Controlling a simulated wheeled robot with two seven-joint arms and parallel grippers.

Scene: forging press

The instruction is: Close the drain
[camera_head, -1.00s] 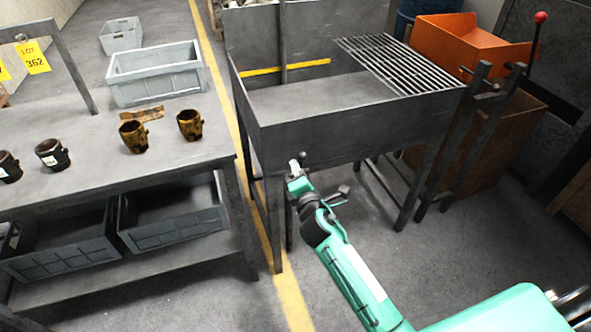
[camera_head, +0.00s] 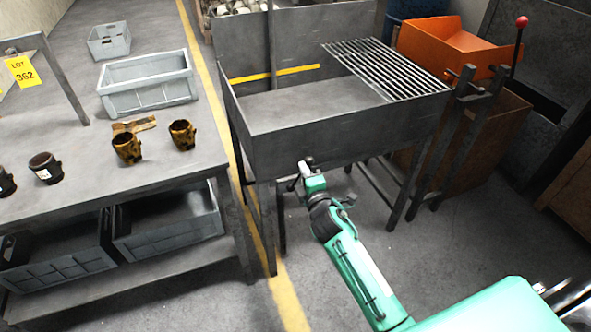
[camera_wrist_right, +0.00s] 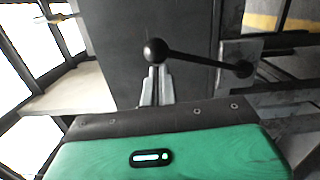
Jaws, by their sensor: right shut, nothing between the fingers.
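The grey metal tank (camera_head: 345,138) stands on legs at the centre, with its front wall toward me. In the right wrist view, a dark lever (camera_wrist_right: 200,60) with a ball at each end runs across in front of a dark panel. Its left ball (camera_wrist_right: 156,50) sits just past my fingertips; I cannot tell whether they touch. My right gripper (camera_head: 302,172) is shut and empty, low at the tank's front wall; its fingers also show in the right wrist view (camera_wrist_right: 155,84). The drain opening is not visible. My left gripper is not in view.
A workbench (camera_head: 75,190) with dark and brown cups and a grey crate (camera_head: 148,97) stands at the left. An orange bin (camera_head: 450,45) and a red-knobbed lever (camera_head: 521,23) are at the right. The floor right of my arm is clear.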

